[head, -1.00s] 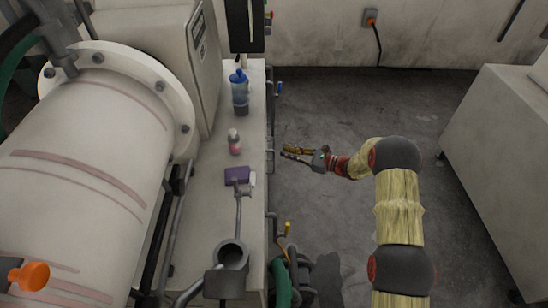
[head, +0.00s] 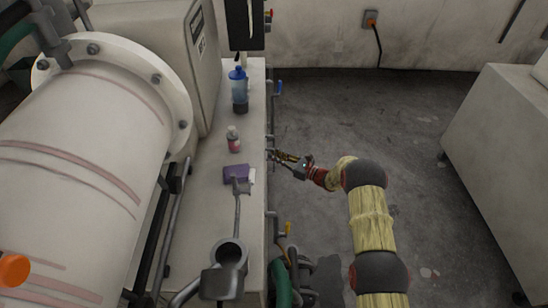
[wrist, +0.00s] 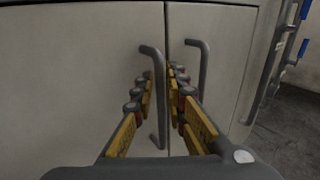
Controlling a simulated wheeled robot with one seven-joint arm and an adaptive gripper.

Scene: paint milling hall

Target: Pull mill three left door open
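In the wrist view two pale cabinet doors meet at a vertical seam. The left door (wrist: 70,75) has a dark grey bar handle (wrist: 155,65), and the right door (wrist: 225,75) has a similar handle (wrist: 204,65). My gripper (wrist: 162,78) is open, with the left door's handle showing between its yellow-and-black fingers. I cannot tell whether either finger touches it. Both doors look shut. In the head view my gripper (head: 273,154) is at the side of the mill's bench (head: 210,205), whose door faces are hidden from above.
The mill's large white drum (head: 85,150) fills the left. A blue-capped bottle (head: 238,85), a small pink bottle (head: 233,138) and a purple block (head: 235,174) stand on the bench. Hoses (head: 280,285) lie at the bottom. Open floor (head: 335,115) separates the bench from a pale cabinet (head: 505,150).

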